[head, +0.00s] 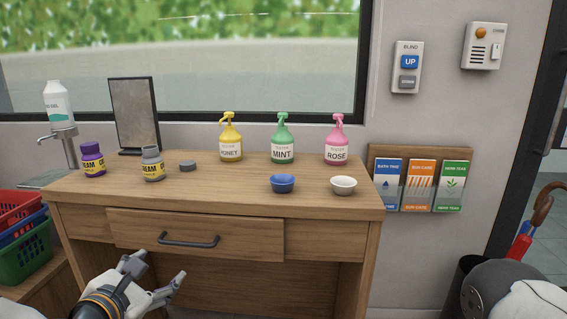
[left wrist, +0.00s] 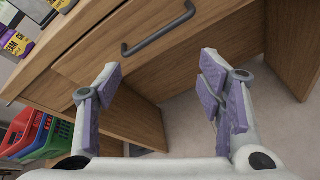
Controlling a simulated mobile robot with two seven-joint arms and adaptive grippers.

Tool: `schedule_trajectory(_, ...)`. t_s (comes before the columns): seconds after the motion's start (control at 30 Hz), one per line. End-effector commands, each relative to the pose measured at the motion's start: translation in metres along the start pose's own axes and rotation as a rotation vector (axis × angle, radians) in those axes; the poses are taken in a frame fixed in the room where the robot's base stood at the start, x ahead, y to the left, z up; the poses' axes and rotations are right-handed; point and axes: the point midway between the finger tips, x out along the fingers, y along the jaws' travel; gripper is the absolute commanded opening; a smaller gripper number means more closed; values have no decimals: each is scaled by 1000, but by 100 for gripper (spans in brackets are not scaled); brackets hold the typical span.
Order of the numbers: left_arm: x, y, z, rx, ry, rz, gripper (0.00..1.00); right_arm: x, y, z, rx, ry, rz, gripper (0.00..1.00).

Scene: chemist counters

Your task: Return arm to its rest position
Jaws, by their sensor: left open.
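My left gripper (head: 160,271) is open and empty. It is low in front of the wooden counter, below the drawer handle (head: 189,241). In the left wrist view its two purple-padded fingers (left wrist: 162,85) are spread wide with nothing between them. They point toward the counter's open knee space, and the drawer handle (left wrist: 158,30) shows beyond the fingertips. The drawer (head: 240,237) looks slightly pulled out; how far is hard to tell. A grey and white part of my own body is at the lower right of the head view. My right gripper does not show.
On the counter (head: 230,190) stand a grey cream jar (head: 152,164) with a grey lid (head: 187,166) beside it, a purple-lidded jar (head: 93,161), three pump bottles (head: 283,143), a blue bowl (head: 282,184) and a white bowl (head: 343,186). Stacked baskets (head: 25,250) are at left.

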Motion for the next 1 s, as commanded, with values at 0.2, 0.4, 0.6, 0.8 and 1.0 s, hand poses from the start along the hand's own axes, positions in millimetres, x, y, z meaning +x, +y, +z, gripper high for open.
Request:
schedule_trajectory(0.2, -57, -147, -109, 708, 144, -490, 62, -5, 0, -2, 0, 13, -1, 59)
schedule_trajectory(0.4, -189, -235, -223, 1418, 19, -1125, 62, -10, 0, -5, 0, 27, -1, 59)
schedule_trajectory(0.6, -303, -244, -285, 1836, -314, -1629, 62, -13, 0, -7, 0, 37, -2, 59)
schedule_trajectory(0.8, -331, -240, -297, 1921, -446, -1758, 62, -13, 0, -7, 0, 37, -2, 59)
schedule_trajectory(1.0, -330, -240, -296, 1920, -443, -1753, 62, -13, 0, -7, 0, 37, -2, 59)
